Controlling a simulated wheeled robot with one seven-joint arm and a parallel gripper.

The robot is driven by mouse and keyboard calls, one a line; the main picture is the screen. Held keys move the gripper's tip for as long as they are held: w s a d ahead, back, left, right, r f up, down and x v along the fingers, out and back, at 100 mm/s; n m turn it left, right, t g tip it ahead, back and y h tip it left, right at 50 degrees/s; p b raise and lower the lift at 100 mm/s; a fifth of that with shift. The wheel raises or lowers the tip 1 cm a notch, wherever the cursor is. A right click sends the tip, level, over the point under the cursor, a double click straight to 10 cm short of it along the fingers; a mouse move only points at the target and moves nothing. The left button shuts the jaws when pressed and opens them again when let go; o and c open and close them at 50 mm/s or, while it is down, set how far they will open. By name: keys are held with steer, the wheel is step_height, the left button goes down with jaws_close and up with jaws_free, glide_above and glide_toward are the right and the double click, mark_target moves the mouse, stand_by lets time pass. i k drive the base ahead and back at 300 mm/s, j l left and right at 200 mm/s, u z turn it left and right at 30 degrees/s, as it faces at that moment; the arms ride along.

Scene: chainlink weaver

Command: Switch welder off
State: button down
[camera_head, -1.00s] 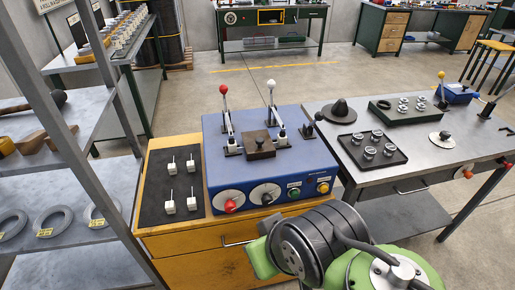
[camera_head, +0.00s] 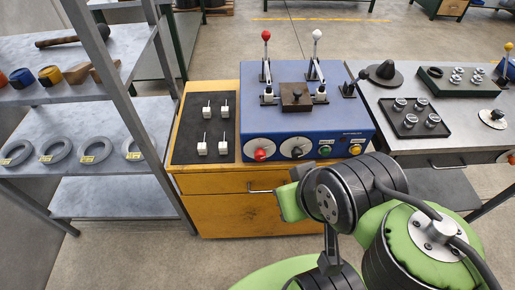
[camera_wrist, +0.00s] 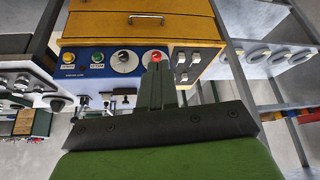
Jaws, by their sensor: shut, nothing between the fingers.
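The welder (camera_head: 345,128) is a blue box on a yellow cabinet, and it also shows upside down in the wrist view (camera_wrist: 108,69). Its front panel carries a dial with a red knob (camera_head: 261,154), a dial with a black knob (camera_head: 297,152), a green button (camera_head: 325,150) and a yellow button (camera_head: 355,149). On top are a red-ball lever (camera_head: 265,36), a white-ball lever (camera_head: 317,34) and a brown block (camera_head: 296,100). My gripper (camera_wrist: 157,65) is shut and empty; in the wrist view its tips overlap the red-knob dial's edge. Contact cannot be told. The head view does not clearly show the fingers.
A black mat (camera_head: 189,138) with several small white parts lies left of the welder. A grey shelf rack (camera_head: 112,86) with rings stands further left. A grey table (camera_head: 385,125) with a black tray (camera_head: 414,133) stands right. A drawer handle (camera_head: 262,190) juts from the cabinet.

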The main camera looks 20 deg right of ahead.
mark_target(260, 154)
steer(key=k+j+u, duration=0.15)
steer(key=u, duration=0.2)
steer(key=k+j+u, duration=0.1)
steer(key=j+u, duration=0.25)
steer(key=k+j+u, duration=0.1)
steer(key=j+u, duration=0.3)
